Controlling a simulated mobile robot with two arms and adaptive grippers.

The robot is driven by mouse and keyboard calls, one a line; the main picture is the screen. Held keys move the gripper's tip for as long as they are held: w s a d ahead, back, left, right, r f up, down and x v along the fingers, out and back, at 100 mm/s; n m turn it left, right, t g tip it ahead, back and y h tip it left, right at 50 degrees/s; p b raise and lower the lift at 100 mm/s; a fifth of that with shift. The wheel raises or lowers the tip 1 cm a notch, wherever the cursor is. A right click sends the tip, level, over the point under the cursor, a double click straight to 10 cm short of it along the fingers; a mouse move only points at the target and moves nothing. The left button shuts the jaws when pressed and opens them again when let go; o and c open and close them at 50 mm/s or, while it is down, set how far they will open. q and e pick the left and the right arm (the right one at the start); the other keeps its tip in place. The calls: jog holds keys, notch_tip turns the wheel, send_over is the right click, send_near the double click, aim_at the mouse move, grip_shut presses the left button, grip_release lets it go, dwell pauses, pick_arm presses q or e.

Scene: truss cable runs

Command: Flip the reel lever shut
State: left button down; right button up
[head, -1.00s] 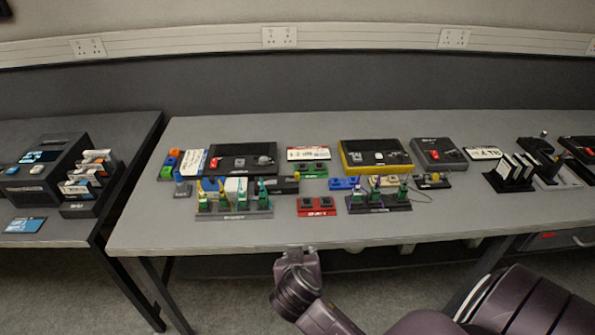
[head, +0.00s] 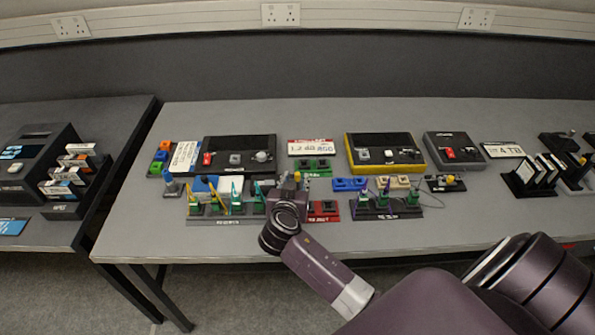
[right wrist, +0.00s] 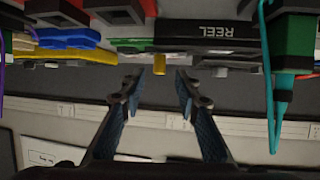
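The black reel block (right wrist: 205,31), marked REEL, shows upside down in the right wrist view. A small yellow piece (right wrist: 160,62), which looks like its lever, sticks out by its end and lies between my fingertips in the picture, apart from them. Whether the lever stands open or shut is hard to tell. My right gripper (right wrist: 160,80) is open and empty. In the head view my right gripper (head: 291,180) is over the front row of the table and covers most of the reel block. My left gripper is not in view.
A rack with green blocks and coloured cables (head: 226,208) stands left of my right gripper. A red block (head: 324,209) sits close on its right, then another cable rack (head: 385,206). Black and yellow-edged panels (head: 350,150) stand behind. The table's front strip is clear.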

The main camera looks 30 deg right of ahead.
aim_at(297, 175)
jog(key=x, duration=0.3)
jog(key=shift+w+d+f, duration=0.35)
jog(key=shift+w+d, duration=0.05)
jog(key=shift+w, duration=0.05)
jog(key=c, duration=0.8)
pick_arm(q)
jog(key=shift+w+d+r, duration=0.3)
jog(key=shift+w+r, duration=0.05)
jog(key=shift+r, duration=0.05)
pick_arm(e)
grip_shut()
